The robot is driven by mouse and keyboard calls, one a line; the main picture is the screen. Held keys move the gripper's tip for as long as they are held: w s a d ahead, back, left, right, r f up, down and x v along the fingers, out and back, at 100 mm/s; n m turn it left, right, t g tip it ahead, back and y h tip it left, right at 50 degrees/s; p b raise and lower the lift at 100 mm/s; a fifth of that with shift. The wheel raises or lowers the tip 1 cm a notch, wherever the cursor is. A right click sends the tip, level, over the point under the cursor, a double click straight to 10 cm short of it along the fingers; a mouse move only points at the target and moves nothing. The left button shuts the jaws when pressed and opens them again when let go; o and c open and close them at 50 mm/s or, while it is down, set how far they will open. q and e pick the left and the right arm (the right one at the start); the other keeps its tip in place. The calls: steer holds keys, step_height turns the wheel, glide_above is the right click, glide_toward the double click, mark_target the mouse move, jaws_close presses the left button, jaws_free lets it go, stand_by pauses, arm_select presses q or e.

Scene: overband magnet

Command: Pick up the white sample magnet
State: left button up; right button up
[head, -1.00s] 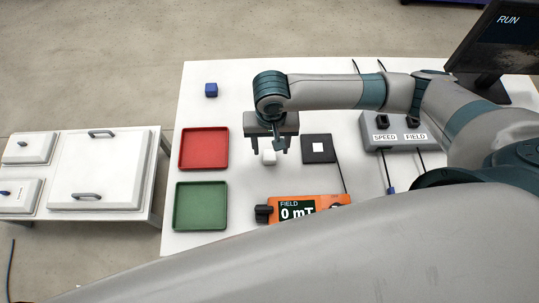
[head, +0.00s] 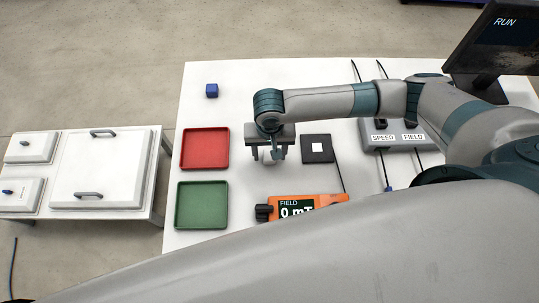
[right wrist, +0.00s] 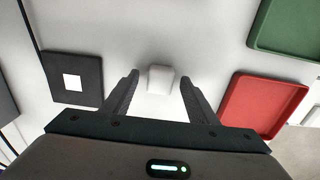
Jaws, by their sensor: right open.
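The white sample magnet (right wrist: 160,79) is a small white block on the white table. In the right wrist view it lies between and just beyond the fingertips of my right gripper (right wrist: 158,82), with a gap on each side. In the head view the magnet (head: 264,156) shows only in part, because my right gripper (head: 267,158) is over it. My right gripper is open and empty and points down. My left gripper is not in view; a large grey arm link of mine crosses the bottom of the head view.
A red tray (head: 205,165) and a green tray (head: 178,207) stand left of the gripper. A black pad with a white square (head: 327,158) lies close on the right. An orange field meter (head: 334,198) is in front.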

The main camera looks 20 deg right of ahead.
mark_target(269, 157)
steer(key=c, duration=1.2)
steer(key=shift+r, duration=0.1)
steer(key=shift+r, duration=0.4)
steer(key=r, duration=0.1)
steer(key=r+b, duration=0.1)
steer(key=r, duration=0.1)
steer(key=shift+s+a+r, duration=0.15)
steer(key=shift+s+a, duration=0.05)
steer(key=shift+s, duration=0.1)
steer(key=s+a+r, duration=0.1)
steer(key=s+r, duration=0.1)
steer(key=s, duration=0.1)
steer(key=s+a+r+b, duration=0.1)
steer(key=s+r, duration=0.1)
steer(key=s, duration=0.2)
steer(key=s+a+r, duration=0.1)
steer(key=s+r, duration=0.1)
steer(key=s, duration=0.1)
steer(key=shift+s+r, duration=0.25)
steer(key=shift+r, duration=0.15)
